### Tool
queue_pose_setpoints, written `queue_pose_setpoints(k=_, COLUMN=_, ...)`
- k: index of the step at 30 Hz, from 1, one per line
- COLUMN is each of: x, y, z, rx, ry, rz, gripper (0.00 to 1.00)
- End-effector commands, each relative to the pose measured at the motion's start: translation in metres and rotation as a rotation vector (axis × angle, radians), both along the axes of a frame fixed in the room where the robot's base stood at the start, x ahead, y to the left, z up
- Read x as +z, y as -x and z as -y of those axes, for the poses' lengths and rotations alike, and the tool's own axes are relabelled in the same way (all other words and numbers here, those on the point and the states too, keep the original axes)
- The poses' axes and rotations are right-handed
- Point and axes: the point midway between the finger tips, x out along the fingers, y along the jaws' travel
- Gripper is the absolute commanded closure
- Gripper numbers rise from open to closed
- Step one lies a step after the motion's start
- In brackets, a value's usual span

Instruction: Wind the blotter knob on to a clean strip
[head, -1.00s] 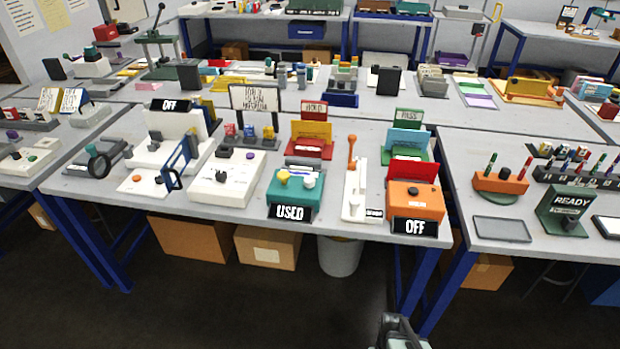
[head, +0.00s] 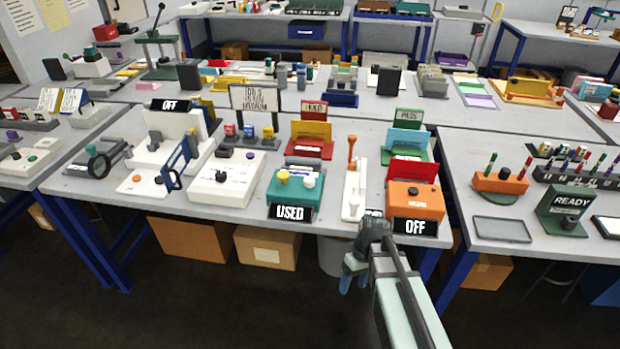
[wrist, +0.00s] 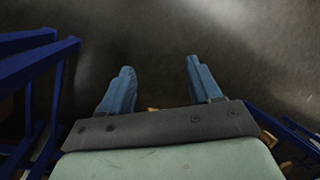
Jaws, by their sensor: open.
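A teal box (head: 293,192) with a yellow knob (head: 284,177) and a white knob (head: 309,180) stands at the front edge of the middle table. Its front sign (head: 290,212) reads "USED". I cannot tell from any label which knob is the blotter knob. My gripper (head: 352,284) is in front of the table and below its top, to the right of and nearer than the teal box. In the wrist view its two blue fingers (wrist: 158,80) are spread apart, with nothing between them but dark floor.
An orange box (head: 415,200) with an "OFF" sign and a white stand with an orange lever (head: 352,152) are right of the teal box. A white box with a dark knob (head: 224,178) is left of it. Blue table legs (head: 456,285) flank my arm.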

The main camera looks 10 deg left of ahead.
Motion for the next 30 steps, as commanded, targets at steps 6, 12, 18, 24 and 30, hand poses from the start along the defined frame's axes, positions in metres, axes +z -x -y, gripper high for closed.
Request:
queue_pose_setpoints(k=6, x=0.055, y=-0.027, z=-0.027, rx=0.1, ry=-0.059, rz=0.057, gripper=0.37)
queue_pose_setpoints(k=12, x=0.105, y=-0.043, z=-0.05, rx=0.193, ry=-0.111, rz=0.103, gripper=0.37)
queue_pose_setpoints(k=18, x=0.161, y=-0.072, z=-0.085, rx=0.371, ry=-0.196, rz=0.141, gripper=0.37)
queue_pose_setpoints(k=24, x=0.224, y=-0.141, z=-0.119, rx=0.622, ry=-0.144, rz=0.23, gripper=0.37)
queue_pose_setpoints(k=30, x=0.292, y=-0.194, z=-0.15, rx=0.842, ry=-0.068, rz=0.302, gripper=0.37)
